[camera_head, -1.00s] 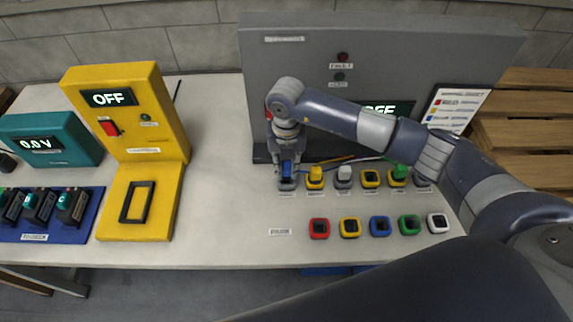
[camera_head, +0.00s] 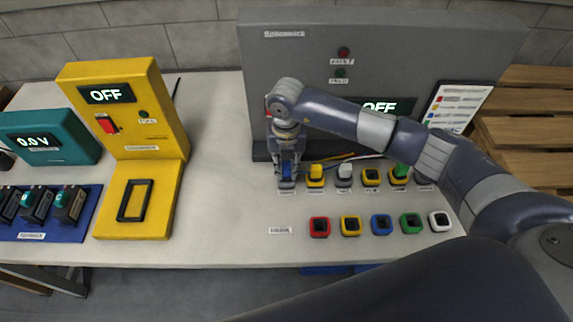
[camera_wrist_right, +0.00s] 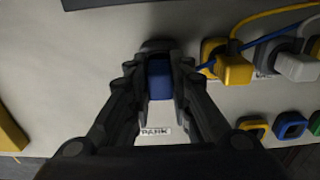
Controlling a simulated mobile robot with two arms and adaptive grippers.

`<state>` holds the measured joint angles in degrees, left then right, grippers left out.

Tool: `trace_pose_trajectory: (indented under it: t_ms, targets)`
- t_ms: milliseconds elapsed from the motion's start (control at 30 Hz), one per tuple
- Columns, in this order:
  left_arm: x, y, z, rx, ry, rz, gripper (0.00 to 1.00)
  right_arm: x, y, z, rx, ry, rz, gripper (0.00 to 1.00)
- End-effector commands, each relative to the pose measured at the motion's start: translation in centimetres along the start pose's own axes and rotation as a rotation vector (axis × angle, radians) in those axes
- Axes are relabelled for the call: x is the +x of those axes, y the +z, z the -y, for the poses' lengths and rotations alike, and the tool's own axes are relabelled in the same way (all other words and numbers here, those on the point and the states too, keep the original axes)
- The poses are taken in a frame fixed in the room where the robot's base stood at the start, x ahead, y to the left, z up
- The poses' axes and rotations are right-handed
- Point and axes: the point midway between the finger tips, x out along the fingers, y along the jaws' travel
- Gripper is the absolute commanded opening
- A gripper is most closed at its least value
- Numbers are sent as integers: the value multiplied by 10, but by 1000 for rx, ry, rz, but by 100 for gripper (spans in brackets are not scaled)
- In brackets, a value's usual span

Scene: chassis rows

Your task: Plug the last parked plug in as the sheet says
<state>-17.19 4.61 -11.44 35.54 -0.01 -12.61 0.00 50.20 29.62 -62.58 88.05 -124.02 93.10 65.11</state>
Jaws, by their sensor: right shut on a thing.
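The plug's lower end is hidden. To its right, a yellow plug (camera_head: 315,173) and a grey plug (camera_head: 344,172) sit in sockets. A yellow-rimmed socket (camera_head: 371,177) is empty, and a green plug (camera_head: 399,171) sits beyond it. The printed sheet (camera_head: 455,107) has coloured rows, with text too small to read. My left gripper is out of view.
A front row holds empty red (camera_head: 320,227), yellow (camera_head: 351,226), blue (camera_head: 381,224), green (camera_head: 411,222) and white (camera_head: 440,221) rimmed sockets. The grey cabinet (camera_head: 290,75) stands behind. A yellow unit (camera_head: 115,135) showing OFF stands left. The table between is clear.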

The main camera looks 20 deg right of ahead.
Motion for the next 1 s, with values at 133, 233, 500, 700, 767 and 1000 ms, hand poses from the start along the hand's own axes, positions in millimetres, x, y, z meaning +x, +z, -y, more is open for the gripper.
trace_pose_trajectory:
  t_ms: [133,233,500,700,767,1000]
  targets:
    - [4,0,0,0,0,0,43,5,0,0,0,0,0,0]
    - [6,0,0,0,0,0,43,8,0,0,0,0,0,0]
    - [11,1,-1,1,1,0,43,14,0,0,0,0,0,0]
    - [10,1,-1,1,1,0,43,13,0,0,0,0,0,43]
    - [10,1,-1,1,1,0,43,13,0,0,0,0,0,43]
    - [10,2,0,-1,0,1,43,10,0,0,0,1,1,43]
